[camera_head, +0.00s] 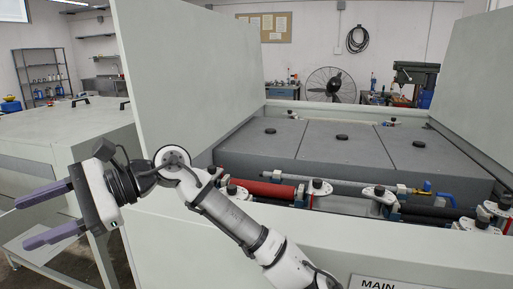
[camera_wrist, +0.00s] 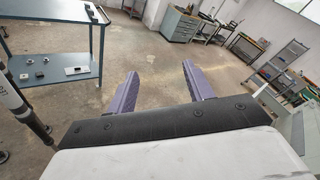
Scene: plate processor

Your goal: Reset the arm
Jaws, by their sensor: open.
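My gripper (camera_head: 45,214) is at the left of the head view, with its two purple fingers pointing left and spread apart. Nothing is between them. My white and grey arm reaches from the bottom middle of the head view up and left to the gripper. The arm passes in front of the plate processor (camera_head: 180,85) and hides part of its front left side.
In the processor, grey covers (camera_head: 340,150) lie behind a red roller (camera_head: 262,189) and several clamps. A pale cabinet (camera_head: 90,128) stands left, behind my gripper. The wrist view shows a blue table (camera_wrist: 50,62) with small parts at left, a workbench (camera_wrist: 185,22) behind, and open floor.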

